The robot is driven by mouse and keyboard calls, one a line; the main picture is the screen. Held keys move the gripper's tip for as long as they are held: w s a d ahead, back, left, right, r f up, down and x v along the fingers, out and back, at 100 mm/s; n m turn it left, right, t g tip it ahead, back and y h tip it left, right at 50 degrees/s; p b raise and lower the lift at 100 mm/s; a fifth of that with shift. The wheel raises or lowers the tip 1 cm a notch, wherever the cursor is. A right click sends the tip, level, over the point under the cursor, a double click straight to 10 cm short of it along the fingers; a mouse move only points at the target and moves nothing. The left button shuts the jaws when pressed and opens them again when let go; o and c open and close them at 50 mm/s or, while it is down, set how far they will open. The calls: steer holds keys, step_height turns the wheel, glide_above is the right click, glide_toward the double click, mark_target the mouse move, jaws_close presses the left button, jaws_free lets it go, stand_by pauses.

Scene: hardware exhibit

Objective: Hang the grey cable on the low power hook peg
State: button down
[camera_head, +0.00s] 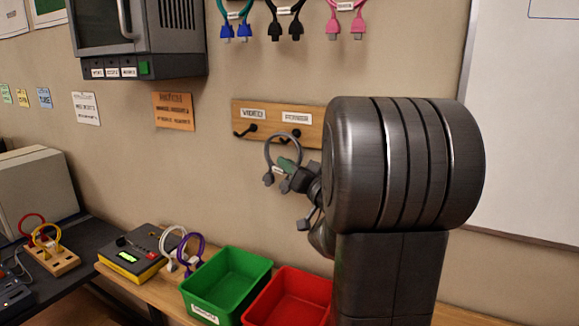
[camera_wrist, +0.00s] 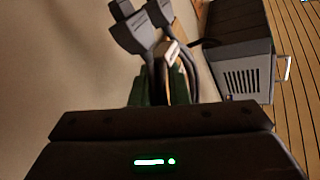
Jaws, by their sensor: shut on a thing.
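The grey cable (camera_head: 268,150) is a loop with dark grey plugs hanging at its lower end. My gripper (camera_head: 287,165) is shut on it, with green finger pads around the cable. In the wrist view, the grey plugs (camera_wrist: 133,35) stick out past the green pads of my gripper (camera_wrist: 163,88). The low wooden board (camera_head: 270,119) carries a VIDEO label and a POWER label. The dark power hook peg (camera_head: 297,133) is under the POWER label. The loop's top is close to this peg in the picture; I cannot tell whether they touch. My arm hides the board's right end.
The dark video hook (camera_head: 245,131) is left of the power peg. Blue, black and pink cables (camera_head: 286,22) hang above. Below are a green bin (camera_head: 228,285), a red bin (camera_head: 290,300), and white and purple cables (camera_head: 190,252). A dark vented box (camera_wrist: 245,65) shows in the wrist view.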

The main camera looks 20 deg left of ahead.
steer(key=c, duration=1.3)
jaws_free()
steer(key=b+v, duration=0.2)
steer(key=v, duration=1.1)
steer(key=shift+s+d+f+b, duration=0.15)
steer(key=shift+s+d+b, duration=0.05)
steer(key=shift+d+b, duration=0.15)
steer(key=shift+a, duration=0.15)
steer(key=p+x, duration=0.2)
steer(key=x, duration=1.1)
steer(key=shift+w+a+p, duration=0.1)
steer(key=shift+p, duration=0.3)
steer(key=shift+w+a+r, duration=0.1)
steer(key=shift+a+r, duration=0.1)
steer(key=shift+r, duration=0.1)
steer(key=shift+s+r+p, duration=0.2)
steer(key=shift+r+p, duration=0.05)
steer(key=shift+p, duration=0.05)
